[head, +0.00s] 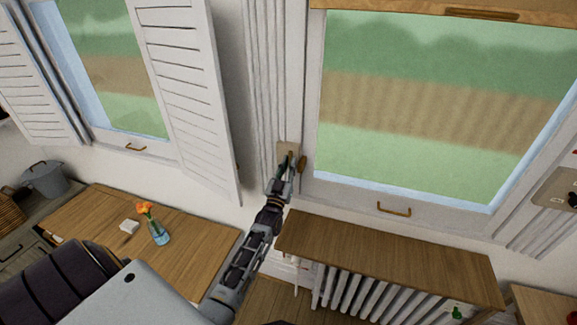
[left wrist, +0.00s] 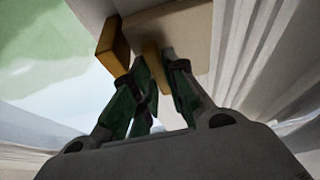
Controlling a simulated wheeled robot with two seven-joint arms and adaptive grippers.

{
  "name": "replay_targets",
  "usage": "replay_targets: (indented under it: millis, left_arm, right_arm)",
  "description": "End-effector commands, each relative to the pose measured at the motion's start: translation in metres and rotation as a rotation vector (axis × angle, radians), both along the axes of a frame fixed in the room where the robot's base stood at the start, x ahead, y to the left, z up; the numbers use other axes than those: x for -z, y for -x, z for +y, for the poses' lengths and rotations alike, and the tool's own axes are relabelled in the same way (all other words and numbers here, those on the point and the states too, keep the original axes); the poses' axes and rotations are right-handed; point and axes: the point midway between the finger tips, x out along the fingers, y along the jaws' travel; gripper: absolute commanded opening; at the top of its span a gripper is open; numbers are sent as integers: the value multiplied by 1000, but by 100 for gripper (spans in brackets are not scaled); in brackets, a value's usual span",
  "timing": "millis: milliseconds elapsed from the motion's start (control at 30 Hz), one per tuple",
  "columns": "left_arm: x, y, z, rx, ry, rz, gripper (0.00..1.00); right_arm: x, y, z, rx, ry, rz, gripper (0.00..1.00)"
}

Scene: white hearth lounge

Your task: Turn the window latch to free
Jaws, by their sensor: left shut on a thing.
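The window latch is on the white frame at the left side of the right-hand window (head: 445,110). Its beige plate (head: 286,148) also shows in the left wrist view (left wrist: 185,30). A brass block (head: 303,163) sticks out right of the plate in the head view and shows in the left wrist view (left wrist: 113,45). My left gripper (head: 287,168) is up at the plate. In the left wrist view its fingers (left wrist: 160,68) are shut on a brass latch lever (left wrist: 152,57), partly hidden between them. My right gripper is not in view.
A wooden shelf (head: 385,258) over a white radiator stands below the window. An open louvred shutter (head: 185,85) stands left of the latch.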

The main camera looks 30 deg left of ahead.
Motion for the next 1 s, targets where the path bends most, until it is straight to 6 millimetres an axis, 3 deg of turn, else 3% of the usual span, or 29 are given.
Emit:
replay_targets:
  millis: [367, 400, 533, 1000]
  left_arm:
    - [2, 0, 0, 2, 10, 1, 0]
    - [2, 0, 0, 2, 10, 1, 18]
    - [1, 0, 0, 1, 8, 0, 35]
    - [1, 2, -2, 2, 7, -2, 36]
  right_arm:
    - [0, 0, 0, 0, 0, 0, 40]
    - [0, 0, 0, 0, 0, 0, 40]
    - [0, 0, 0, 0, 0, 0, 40]
    - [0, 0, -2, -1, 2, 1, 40]
